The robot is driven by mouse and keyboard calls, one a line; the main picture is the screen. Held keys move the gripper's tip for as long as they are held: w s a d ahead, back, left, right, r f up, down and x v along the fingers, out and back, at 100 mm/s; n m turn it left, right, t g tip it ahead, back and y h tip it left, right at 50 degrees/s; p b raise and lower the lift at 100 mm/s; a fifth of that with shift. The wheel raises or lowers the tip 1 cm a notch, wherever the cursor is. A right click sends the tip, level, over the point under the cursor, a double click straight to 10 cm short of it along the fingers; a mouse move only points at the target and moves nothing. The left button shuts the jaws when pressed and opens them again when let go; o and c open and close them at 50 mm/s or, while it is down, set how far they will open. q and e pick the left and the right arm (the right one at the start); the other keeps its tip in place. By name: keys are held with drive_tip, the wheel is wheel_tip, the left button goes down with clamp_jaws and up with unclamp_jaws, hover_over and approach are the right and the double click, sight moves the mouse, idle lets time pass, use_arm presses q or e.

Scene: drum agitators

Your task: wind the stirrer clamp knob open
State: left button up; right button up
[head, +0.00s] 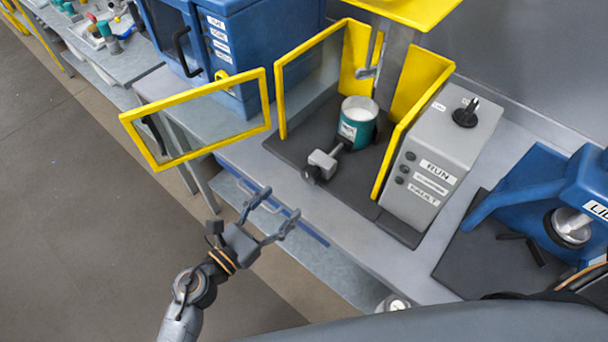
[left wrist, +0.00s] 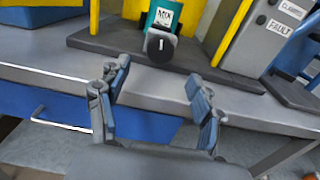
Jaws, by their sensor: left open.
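The clamp (head: 322,160) is a grey block on a short bar beside a teal pot (head: 357,123) of white material, inside a yellow-framed guard. Its dark knob (head: 311,174) is at the front. In the left wrist view the knob (left wrist: 160,46) faces me, with a light mark on it, in front of the labelled teal pot (left wrist: 166,16). My left gripper (head: 277,206) is open and empty, in front of the bench edge and apart from the knob. In the left wrist view its fingers (left wrist: 157,80) are spread below the knob. My right gripper is not in view.
The yellow-framed guard door (head: 205,140) stands swung open to the left. A grey control box (head: 440,165) with a black dial stands right of the guard. A blue machine (head: 570,195) is farther right. A blue cabinet (head: 245,45) is behind left. The guard's front is open.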

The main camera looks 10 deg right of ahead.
sight(307, 178)
use_arm(q)
drive_tip(key=p+x, duration=0.1)
drive_tip(key=x, duration=0.8)
drive_tip(key=shift+s, duration=0.1)
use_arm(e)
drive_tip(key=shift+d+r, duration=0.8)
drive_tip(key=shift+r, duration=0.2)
use_arm(q)
drive_tip(key=c, duration=1.1)
drive_tip(key=shift+n+p, duration=0.55)
drive_tip(key=shift+n, duration=0.45)
drive_tip(key=shift+c, duration=0.2)
drive_tip(key=shift+n, duration=1.1)
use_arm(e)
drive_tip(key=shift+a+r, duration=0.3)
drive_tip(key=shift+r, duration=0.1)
